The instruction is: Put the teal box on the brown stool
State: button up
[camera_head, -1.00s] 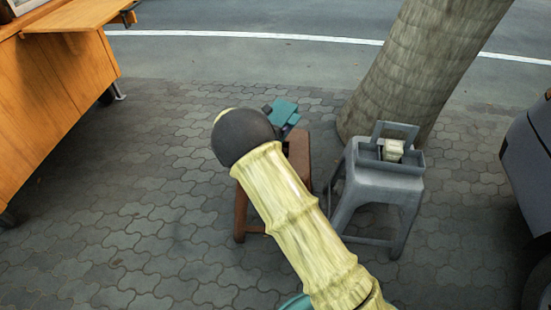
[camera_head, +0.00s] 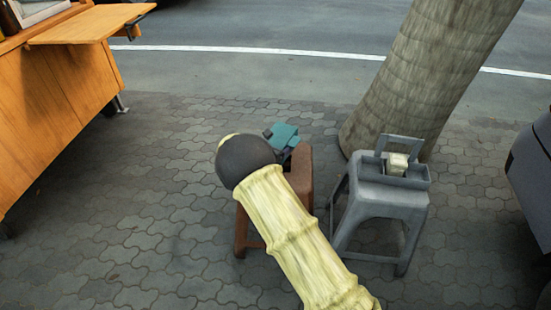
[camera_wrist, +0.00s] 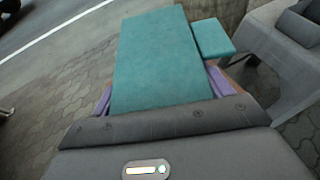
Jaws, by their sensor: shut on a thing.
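The teal box (camera_head: 284,133) is held by my gripper at the back left of the brown stool's top in the head view. In the wrist view the teal box (camera_wrist: 155,55) is large and lies between the purple fingers of my gripper (camera_wrist: 160,97), which is shut on it. A smaller teal block (camera_wrist: 212,38) sits at its right side. The brown stool (camera_head: 303,172) stands under and behind my arm, which hides much of its seat. I cannot tell whether the box touches the stool.
A grey stool (camera_head: 385,200) stands close to the right, with a grey tray (camera_head: 418,183) and a small pale block (camera_head: 397,163) on it. A tree trunk (camera_head: 420,80) rises behind. A wooden cabinet (camera_head: 60,90) is at left, a grey vehicle (camera_head: 532,170) at right. Paving at left is clear.

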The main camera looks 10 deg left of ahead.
jog(key=shift+s+f+b, duration=0.1)
jog(key=shift+f+b, duration=0.95)
jog(key=shift+f, duration=1.4)
jog(key=shift+f, duration=0.15)
jog(key=o, duration=1.1)
jog(key=shift+o, duration=0.2)
jog(key=shift+s+a+r, duration=0.1)
jog(key=shift+r, duration=0.15)
jog(key=p+v, duration=0.3)
jog(key=v, duration=0.8)
jog(key=shift+s+p, duration=0.3)
jog(key=shift+s, duration=0.05)
